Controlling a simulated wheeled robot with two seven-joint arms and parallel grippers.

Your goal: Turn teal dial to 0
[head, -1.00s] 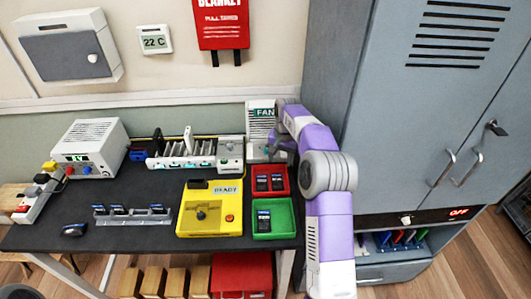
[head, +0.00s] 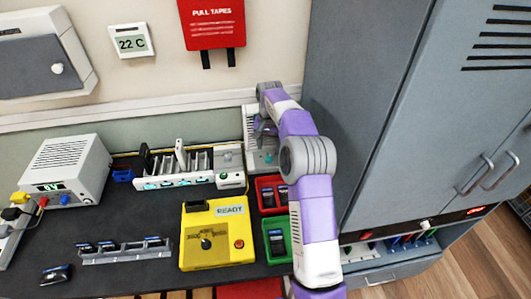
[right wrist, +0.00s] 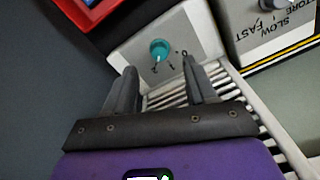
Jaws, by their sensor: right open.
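The teal dial (right wrist: 160,50) is on the pale front panel of the fan unit (head: 252,128) at the back right of the table. It also shows small in the head view (head: 268,158). Small marks lie beside the dial in the right wrist view, but I cannot read its setting surely. My right gripper (right wrist: 158,72) is open and empty, its two fingers apart, with the dial beyond the tips and between them. In the head view the gripper (head: 262,130) is close above the dial, in front of the fan grille. My left gripper is not in view.
A yellow READY box (head: 218,250), a red tray (head: 267,207) and a green tray (head: 266,248) stand in front of the fan unit. A white slotted rack (head: 185,178) with a knob box is to its left. The grey cabinet (head: 370,80) stands close on the right.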

